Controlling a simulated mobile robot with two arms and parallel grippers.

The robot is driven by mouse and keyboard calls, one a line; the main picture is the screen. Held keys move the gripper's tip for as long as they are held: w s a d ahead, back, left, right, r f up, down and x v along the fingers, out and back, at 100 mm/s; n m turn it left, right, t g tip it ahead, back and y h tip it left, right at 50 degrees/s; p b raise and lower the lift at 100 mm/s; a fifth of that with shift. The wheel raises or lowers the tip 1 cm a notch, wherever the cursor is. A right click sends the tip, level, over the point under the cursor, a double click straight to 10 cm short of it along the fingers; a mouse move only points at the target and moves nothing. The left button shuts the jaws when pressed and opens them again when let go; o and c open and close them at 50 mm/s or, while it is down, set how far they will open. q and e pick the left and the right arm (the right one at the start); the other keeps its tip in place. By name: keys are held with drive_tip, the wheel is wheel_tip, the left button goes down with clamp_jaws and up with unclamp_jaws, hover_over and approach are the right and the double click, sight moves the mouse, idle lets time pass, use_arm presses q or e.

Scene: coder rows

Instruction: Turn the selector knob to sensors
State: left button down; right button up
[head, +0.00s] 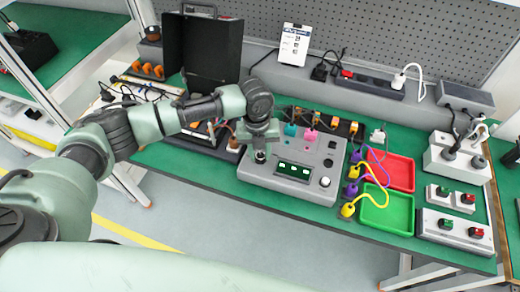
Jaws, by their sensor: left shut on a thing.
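The grey control box (308,198) sits on the green bench top at the middle. Its front carries a small display (293,170) with green lit fields. My left gripper (260,153) reaches down to the left part of the box and is shut on a dark knob (260,157), which I take as the selector knob. The gripper hides most of the knob, so its pointer and labels cannot be read. A white round button (325,182) is at the box's right. My right gripper is not in view.
Pink and teal plugs stand at the box's back edge. Right of it are yellow and purple plugs with cables, a red tray (402,178) and a green tray (371,221). A black open case (203,50) stands behind my left arm. Switch boxes (455,230) are at far right.

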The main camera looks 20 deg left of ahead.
use_arm(q)
drive_tip(key=m, duration=0.4)
drive_tip(key=shift+m, duration=0.3)
drive_tip(key=m, duration=0.3)
drive_tip(key=shift+m, duration=0.3)
drive_tip(key=shift+w+f+m+g+b, duration=0.1)
drive_tip(key=shift+f+m+g+b, duration=0.15)
drive_tip(key=shift+m+b, duration=0.9)
drive_tip(key=m+b, duration=0.2)
drive_tip(key=shift+r+b, duration=0.2)
drive_tip(key=shift+b, duration=0.2)
drive_tip(key=c, duration=1.1)
unclamp_jaws()
drive_tip(key=shift+o, duration=0.2)
drive_tip(key=shift+r, duration=0.1)
